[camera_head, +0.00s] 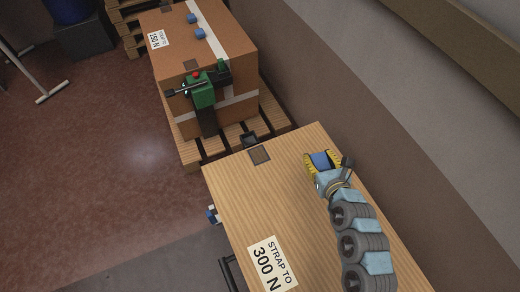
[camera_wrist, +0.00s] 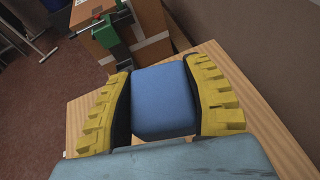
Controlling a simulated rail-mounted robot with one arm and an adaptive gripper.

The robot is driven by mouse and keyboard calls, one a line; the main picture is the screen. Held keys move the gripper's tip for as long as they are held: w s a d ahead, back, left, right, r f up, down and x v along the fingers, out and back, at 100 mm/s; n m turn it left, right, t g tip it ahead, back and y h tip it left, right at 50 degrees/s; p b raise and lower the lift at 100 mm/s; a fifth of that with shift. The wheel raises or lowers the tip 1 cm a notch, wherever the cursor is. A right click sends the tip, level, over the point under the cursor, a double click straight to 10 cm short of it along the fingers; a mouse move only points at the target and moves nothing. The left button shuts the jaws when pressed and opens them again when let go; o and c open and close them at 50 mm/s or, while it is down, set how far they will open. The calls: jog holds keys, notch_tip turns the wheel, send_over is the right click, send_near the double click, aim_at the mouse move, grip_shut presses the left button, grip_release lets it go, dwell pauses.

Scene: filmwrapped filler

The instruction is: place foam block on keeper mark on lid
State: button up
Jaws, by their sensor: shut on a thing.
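A blue foam block (camera_head: 320,160) is held between the yellow fingers of my gripper (camera_head: 322,163). In the wrist view the block (camera_wrist: 163,100) fills the gap between both fingers (camera_wrist: 158,78). The wooden lid (camera_head: 225,190) of the near box lies below them, with my gripper over its right part. I cannot tell whether the block touches the lid. A dark brown square (camera_head: 260,155), which looks like the keeper mark, lies near the lid's far left edge. My gripper is to the right of this square, and the square is bare.
A "STRAP TO 300 N" label (camera_head: 272,265) lies on the near lid. Behind stands a brown carton (camera_head: 235,50) on a pallet (camera_head: 270,110), with small blue blocks (camera_head: 200,33) and a green tool (camera_head: 203,92). A wall (camera_head: 350,90) runs along the right.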

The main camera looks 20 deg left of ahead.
jog(key=s+a+f+n+g+y+p, duration=0.15)
jog(key=a+f, duration=0.25)
jog(key=a, duration=0.4)
jog(key=s+a+f+n+y+p, duration=0.1)
jog(key=s+a+f+p, duration=0.2)
jog(key=a, duration=0.5)
jog(key=b, duration=0.9)
send_over(257, 152)
jog(key=f, duration=0.6)
jog(key=s+f, duration=0.1)
jog(key=f, duration=0.2)
jog(key=shift+d+f, duration=0.3)
jog(key=shift+f, duration=0.05)
jog(key=shift+w+a+f, duration=0.3)
jog(key=shift+w+f, duration=0.2)
jog(key=shift+f, duration=0.05)
jog(key=shift+f+b, duration=0.8)
jog(key=shift+f, duration=0.8)
jog(key=shift+f, duration=0.25)
jog(key=o, duration=0.9)
jog(key=shift+r, duration=0.1)
